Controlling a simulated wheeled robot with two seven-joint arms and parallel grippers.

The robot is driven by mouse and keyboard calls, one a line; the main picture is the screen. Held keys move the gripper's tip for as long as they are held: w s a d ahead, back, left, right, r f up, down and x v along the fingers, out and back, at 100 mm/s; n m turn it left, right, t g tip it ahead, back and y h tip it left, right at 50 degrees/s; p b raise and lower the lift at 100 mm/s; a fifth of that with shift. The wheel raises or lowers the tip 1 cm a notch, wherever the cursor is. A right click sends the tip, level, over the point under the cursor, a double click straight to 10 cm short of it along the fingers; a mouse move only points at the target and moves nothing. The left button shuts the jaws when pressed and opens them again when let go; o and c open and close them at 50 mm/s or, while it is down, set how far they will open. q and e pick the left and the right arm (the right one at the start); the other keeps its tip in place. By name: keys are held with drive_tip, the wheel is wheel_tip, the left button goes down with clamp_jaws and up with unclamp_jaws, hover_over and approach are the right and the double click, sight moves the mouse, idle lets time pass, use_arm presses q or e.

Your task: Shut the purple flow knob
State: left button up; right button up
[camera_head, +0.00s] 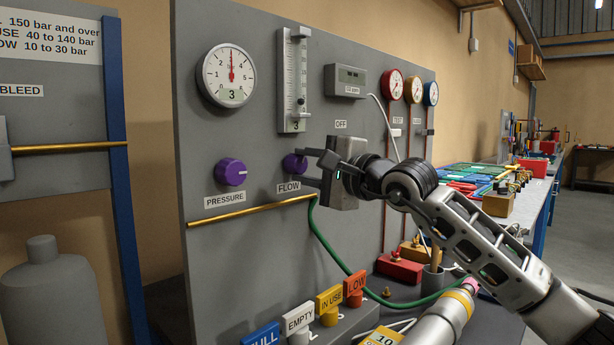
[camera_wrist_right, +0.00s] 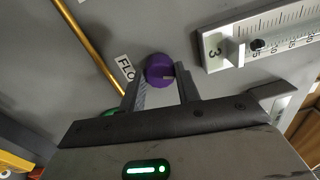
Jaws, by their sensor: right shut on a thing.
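The purple flow knob (camera_head: 293,164) is on the grey panel, above the FLOW label (camera_head: 289,187). It also shows in the right wrist view (camera_wrist_right: 159,69). My right gripper (camera_head: 312,167) is at the knob from the right, its two fingers on either side of it and shut on it. In the right wrist view the gripper (camera_wrist_right: 160,88) has the knob between its fingertips. The vertical flow tube gauge (camera_head: 294,85) is above the knob; its small float sits low on the scale. My left gripper is not in view.
A purple pressure knob (camera_head: 231,172) and a round dial (camera_head: 227,75) are to the left. A brass pipe (camera_head: 250,210) runs below the knobs. A green hose (camera_head: 335,255) hangs below. Coloured tags (camera_head: 299,318) stand at the bottom front.

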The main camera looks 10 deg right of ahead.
use_arm(q)
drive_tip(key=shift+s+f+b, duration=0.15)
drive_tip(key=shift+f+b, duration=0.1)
drive_tip(key=shift+b, duration=0.15)
use_arm(e)
drive_tip(key=shift+n, duration=2.3)
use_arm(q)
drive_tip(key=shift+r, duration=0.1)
use_arm(e)
drive_tip(key=o, duration=1)
drive_tip(key=shift+c, duration=0.2)
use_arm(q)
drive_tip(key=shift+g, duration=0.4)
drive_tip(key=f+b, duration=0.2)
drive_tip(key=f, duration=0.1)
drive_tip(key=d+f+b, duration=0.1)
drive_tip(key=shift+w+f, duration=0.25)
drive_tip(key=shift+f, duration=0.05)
use_arm(e)
drive_tip(key=v, duration=1.6)
drive_tip(key=shift+w+d, duration=0.1)
